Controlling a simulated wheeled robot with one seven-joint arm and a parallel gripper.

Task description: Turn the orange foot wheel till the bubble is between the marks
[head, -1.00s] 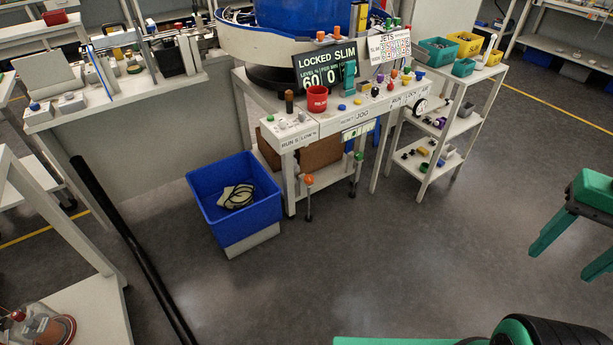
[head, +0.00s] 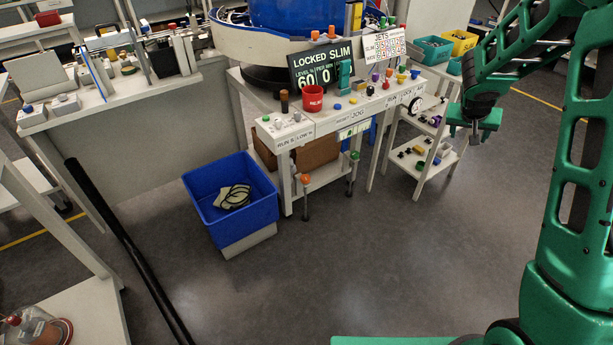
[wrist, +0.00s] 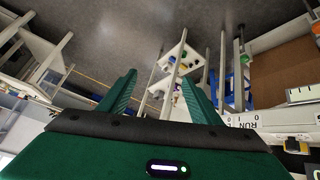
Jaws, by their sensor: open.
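The orange foot wheel (head: 305,179) sits on an upright rod under the front left of the white bench in the head view. A green foot wheel (head: 355,157) is on another rod to its right. A pale strip with yellow-green windows (head: 353,130) is under the bench's front panel; I cannot make out a bubble or marks. My gripper (head: 475,134) is at the upper right, before the shelf cart, well right of the orange wheel. In the wrist view my gripper (wrist: 160,88) is open, with nothing between its fingers.
A blue bin (head: 233,203) stands on the floor left of the orange wheel. The shelf cart (head: 425,165) with small parts is right of the bench. A black pole (head: 120,235) slants across the left. The floor (head: 370,250) before the bench is clear.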

